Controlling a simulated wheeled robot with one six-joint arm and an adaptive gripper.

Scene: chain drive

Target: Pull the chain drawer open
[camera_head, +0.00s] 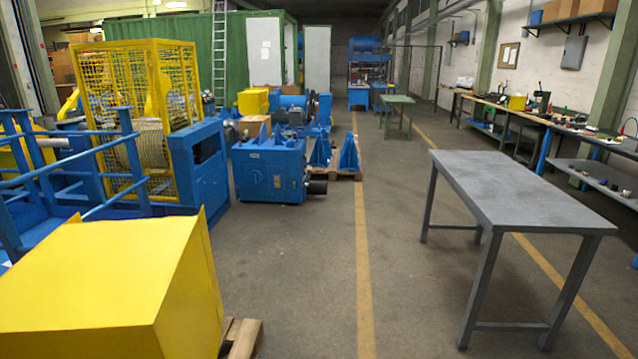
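I see no chain drawer that I can make out in the head view. My gripper and arm do not show in this view, so whether it is open or shut is hidden. A grey metal table (518,192) stands at the right with a bare top; no drawer shows on its visible sides. A long workbench (545,118) along the right wall bears small items too far off to tell apart.
A yellow box (110,275) on a wooden pallet (243,340) fills the near left. Blue machinery (268,170) and a yellow mesh cage (140,110) stand behind it. The floor aisle (330,260) in the middle is clear. A smaller green table (397,100) stands far back.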

